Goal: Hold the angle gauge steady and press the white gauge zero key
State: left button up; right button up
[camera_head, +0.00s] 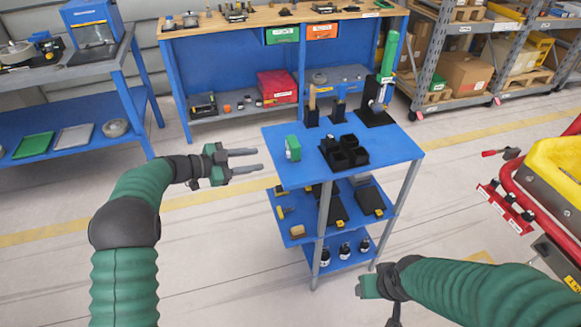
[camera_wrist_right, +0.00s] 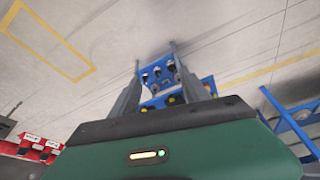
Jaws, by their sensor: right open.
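A small green block-shaped device with a pale face, which looks like the angle gauge (camera_head: 293,148), stands near the left edge of the blue cart top (camera_head: 392,152). Its white key is too small to make out. My left gripper (camera_head: 260,160) is open and empty, to the left of the gauge, with its fingers pointing toward it and a gap between. My right gripper (camera_head: 368,286) is low in front of the cart, its fingers mostly hidden in the head view. In the right wrist view my right gripper (camera_wrist_right: 155,56) is open and empty, with the cart beyond.
A black compartment tray (camera_head: 345,155) and black tool holders (camera_head: 340,112) stand on the cart top. Lower shelves hold dark cases and bottles (camera_head: 345,249). A blue workbench (camera_head: 235,60) is behind. A red frame with a yellow part (camera_head: 558,165) is at the right.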

jog(key=w+a+r+n+t+y, duration=0.1)
jog(key=w+a+t, duration=0.2)
jog(key=w, duration=0.5)
jog(key=w+a+r+n+t+y, duration=0.1)
jog(key=w+a+t, duration=0.2)
jog(key=w, duration=0.4)
jog(key=n+t+y, duration=0.1)
jog(key=t+y, duration=0.3)
jog(key=t, duration=0.4)
send_near(293, 140)
jog(key=x, duration=0.9)
jog(key=shift+w+a+f, duration=0.1)
jog(key=shift+w+a, duration=0.05)
jog(key=shift+w, duration=0.2)
